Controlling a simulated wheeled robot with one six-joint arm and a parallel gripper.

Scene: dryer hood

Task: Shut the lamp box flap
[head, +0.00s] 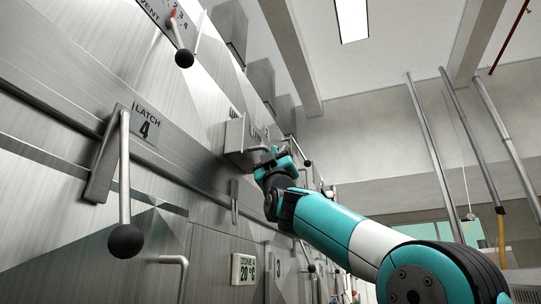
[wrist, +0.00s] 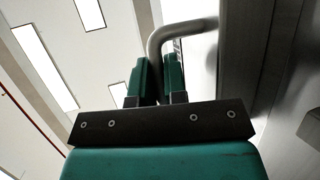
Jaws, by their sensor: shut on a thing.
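The lamp box flap (head: 236,134) is a pale metal panel on the steel hood wall in the head view. It appears to stand out from the wall at an angle, though how far is hard to tell. A bent bar handle (head: 257,149) comes off it towards my gripper (head: 282,157). In the wrist view, the grey handle (wrist: 188,28) curves down from the flap side between the two green fingers of my gripper (wrist: 157,82). The fingers are shut on the handle. The grip point is partly hidden by the fingers and the dark palm.
The latch 4 lever with a black ball knob (head: 125,241) hangs at the near left. A vent lever (head: 184,58) is above it. A zone display (head: 244,269) sits low on the wall. Vertical pipes (head: 430,150) stand at right, with open air between them and the wall.

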